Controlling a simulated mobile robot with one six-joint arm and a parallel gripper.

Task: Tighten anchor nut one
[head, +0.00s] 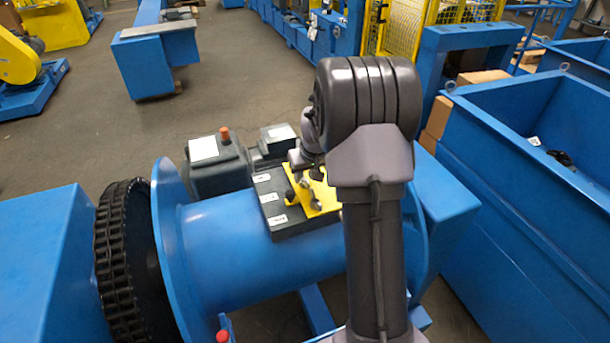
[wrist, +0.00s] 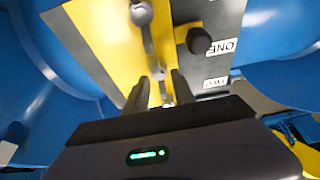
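A dark block with white labels (head: 268,197) sits on the blue drum, with a yellow plate (head: 317,200) on top of it. In the wrist view, the yellow plate (wrist: 105,32) crosses beneath my gripper. A label reading ONE (wrist: 222,47) lies beside a black knob-like part (wrist: 199,41). A grey metal tool or rod with a rounded end (wrist: 141,13) runs over the plate towards my fingers. My gripper (wrist: 159,76) is close above the plate, its dark fingers apart around the rod's near part. Whether they touch it is unclear. My arm hides much of this in the head view.
A blue drum (head: 230,240) has a flange and a black chain (head: 125,262) at its left. A dark box with an orange knob (head: 217,163) stands behind. A large blue bin (head: 500,150) is close on the right. Open floor lies beyond.

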